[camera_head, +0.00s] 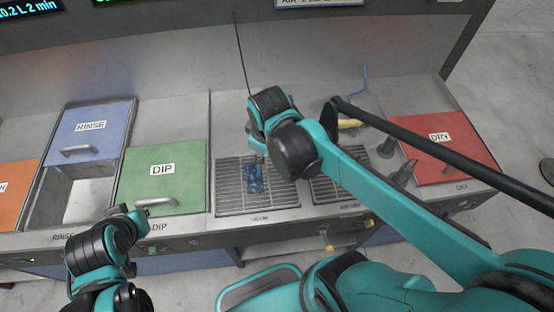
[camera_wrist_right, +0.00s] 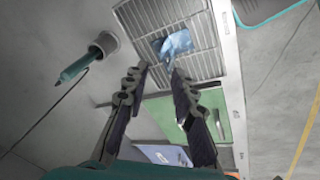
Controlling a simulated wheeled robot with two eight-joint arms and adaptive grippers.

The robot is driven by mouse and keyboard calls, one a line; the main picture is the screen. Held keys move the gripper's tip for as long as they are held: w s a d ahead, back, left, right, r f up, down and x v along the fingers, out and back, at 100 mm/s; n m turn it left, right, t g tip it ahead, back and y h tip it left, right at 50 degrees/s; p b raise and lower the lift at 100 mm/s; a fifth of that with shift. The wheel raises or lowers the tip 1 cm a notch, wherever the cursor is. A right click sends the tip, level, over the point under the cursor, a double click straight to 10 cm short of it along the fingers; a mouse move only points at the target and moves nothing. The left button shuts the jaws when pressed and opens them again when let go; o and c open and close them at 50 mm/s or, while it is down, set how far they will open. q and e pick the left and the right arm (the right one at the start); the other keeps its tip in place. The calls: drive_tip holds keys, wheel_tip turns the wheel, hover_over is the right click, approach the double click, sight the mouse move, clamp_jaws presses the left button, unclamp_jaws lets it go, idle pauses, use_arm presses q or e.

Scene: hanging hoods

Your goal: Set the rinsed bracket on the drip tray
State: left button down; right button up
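The blue bracket (camera_head: 255,180) lies on the left slatted drip tray (camera_head: 228,200), near its middle. It also shows in the right wrist view (camera_wrist_right: 176,43) on the metal slats (camera_wrist_right: 205,62). My right gripper (camera_head: 258,152) is just above and behind the bracket, partly hidden by its own wrist. In the right wrist view its two fingers (camera_wrist_right: 158,70) are apart with nothing between them, and the bracket lies beyond the tips. My left gripper (camera_head: 136,211) is at the front edge by the green DIP lid; its fingers are too small to read.
The RINSE tank (camera_head: 70,200) stands open, its blue lid (camera_head: 88,135) pushed back. The green DIP lid (camera_head: 162,175) is shut, with a raised handle (camera_head: 155,202). A second slatted tray (camera_head: 325,190) and a red DRY lid (camera_head: 445,148) lie right. A black bar crosses above them.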

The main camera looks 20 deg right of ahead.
drive_tip(key=s+m+t, duration=0.1)
drive_tip(key=m, duration=0.1)
drive_tip(key=s+d+m+t, duration=0.1)
drive_tip(key=s+m, duration=0.1)
drive_tip(key=m, duration=0.1)
drive_tip(key=s+d+m+t, duration=0.1)
drive_tip(key=s+m, duration=0.1)
drive_tip(key=shift+d+r+t, duration=0.1)
drive_tip(key=shift+r+t, duration=0.25)
drive_tip(key=shift+t, duration=0.05)
wheel_tip(320, 180, down, 7)
drive_tip(key=b, duration=0.6)
drive_tip(key=shift+r+b, duration=0.15)
drive_tip(key=shift+b, duration=0.2)
